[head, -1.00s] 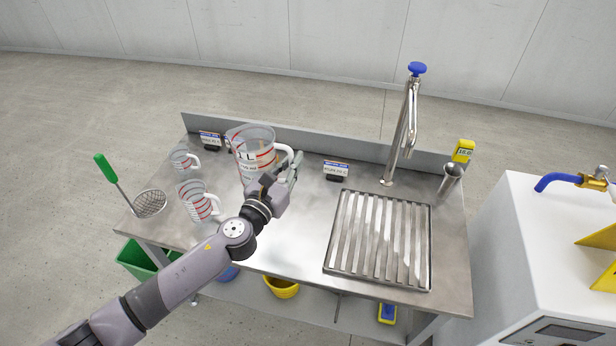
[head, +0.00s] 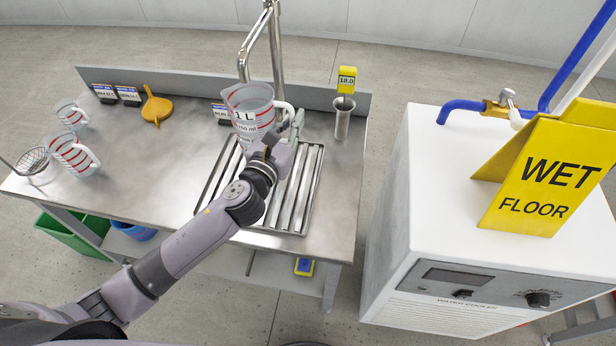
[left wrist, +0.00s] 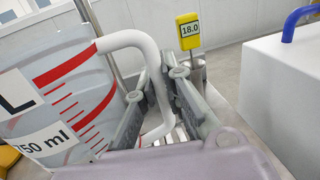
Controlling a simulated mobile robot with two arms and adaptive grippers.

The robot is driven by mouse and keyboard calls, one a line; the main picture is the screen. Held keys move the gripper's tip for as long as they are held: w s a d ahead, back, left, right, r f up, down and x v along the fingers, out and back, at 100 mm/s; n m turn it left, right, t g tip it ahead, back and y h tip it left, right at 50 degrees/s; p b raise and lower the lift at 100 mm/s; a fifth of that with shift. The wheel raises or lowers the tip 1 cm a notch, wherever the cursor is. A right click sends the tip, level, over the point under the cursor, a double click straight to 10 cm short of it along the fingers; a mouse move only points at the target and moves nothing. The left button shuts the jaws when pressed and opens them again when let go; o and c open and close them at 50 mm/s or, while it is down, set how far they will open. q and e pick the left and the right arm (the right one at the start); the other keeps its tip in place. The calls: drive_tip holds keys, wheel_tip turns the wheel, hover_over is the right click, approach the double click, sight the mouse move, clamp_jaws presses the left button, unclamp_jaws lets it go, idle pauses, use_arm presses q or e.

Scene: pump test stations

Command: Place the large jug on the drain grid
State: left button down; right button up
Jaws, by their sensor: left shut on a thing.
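The large jug (head: 249,108) is clear with red marks, a "1 L" label and a white handle. My left gripper (head: 281,140) is shut on its handle. The jug looks upright at the back part of the drain grid (head: 294,205), in front of the tap; I cannot tell whether its base touches the grid. In the left wrist view the jug (left wrist: 60,90) fills the left side, and its white handle (left wrist: 135,38) passes between the fingers (left wrist: 160,105). My right gripper is not in view.
Two smaller jugs (head: 72,152) (head: 71,115), a strainer (head: 32,161) and an orange funnel (head: 155,106) stand on the left of the bench. The tap (head: 272,50) rises behind the grid. A metal cup with a yellow thermometer (head: 346,80) is at right. A white water cooler (head: 425,180) stands beyond.

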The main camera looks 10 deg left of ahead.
use_arm(q)
drive_tip(key=f, duration=0.2)
drive_tip(key=f+b, duration=0.1)
drive_tip(key=f, duration=0.1)
drive_tip(key=f+b, duration=0.1)
drive_tip(key=f, duration=0.1)
drive_tip(key=shift+a+f, duration=0.2)
drive_tip(key=shift+a, duration=0.1)
wheel_tip(320, 180, down, 4)
drive_tip(key=shift+d+r+b, duration=0.1)
drive_tip(key=shift+r+b, duration=0.05)
drive_tip(key=shift+b, duration=0.9)
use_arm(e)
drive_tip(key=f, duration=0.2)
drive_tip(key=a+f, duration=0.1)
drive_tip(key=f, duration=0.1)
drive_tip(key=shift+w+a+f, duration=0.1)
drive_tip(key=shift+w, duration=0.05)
use_arm(q)
drive_tip(key=c, duration=1.7)
unclamp_jaws()
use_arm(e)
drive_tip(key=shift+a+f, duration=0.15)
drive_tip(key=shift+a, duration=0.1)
